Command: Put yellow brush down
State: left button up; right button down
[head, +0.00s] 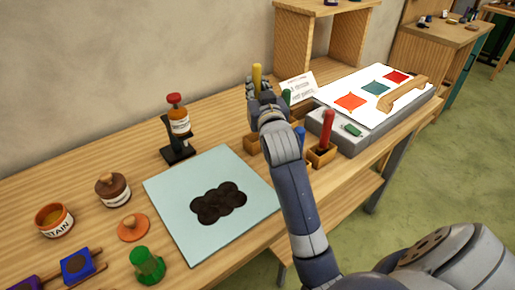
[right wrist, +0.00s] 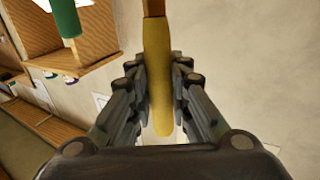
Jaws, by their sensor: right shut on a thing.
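The yellow brush (head: 257,76) stands roughly upright in my right gripper (head: 254,92), near the back of the workbench. In the right wrist view the yellow handle (right wrist: 160,85) sits between the two fingers of the right gripper (right wrist: 160,92), which are shut on it. A brown part of the brush shows at the top edge of that view; its bristle end is hidden. Small wooden holders (head: 321,156) stand around the gripper, one with a red-handled tool (head: 327,129). My left gripper is not in view.
A green-handled tool (right wrist: 65,18) stands close by in the right wrist view. A light blue panel (head: 180,220) with a dark blotch lies front centre. A bottle (head: 179,121) on a black stand, jars and a lightbox (head: 345,137) with coloured squares occupy the bench.

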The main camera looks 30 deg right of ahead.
notch_tip(320, 180, down, 6)
jog(key=shift+d+r, duration=0.1)
jog(key=shift+d, duration=0.05)
notch_tip(320, 180, down, 4)
jog(key=shift+w+r+b, duration=0.1)
jog(key=shift+b, duration=0.3)
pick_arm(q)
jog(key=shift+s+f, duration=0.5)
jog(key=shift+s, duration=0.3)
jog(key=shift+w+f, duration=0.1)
pick_arm(e)
jog(key=c, duration=1.5)
grip_release()
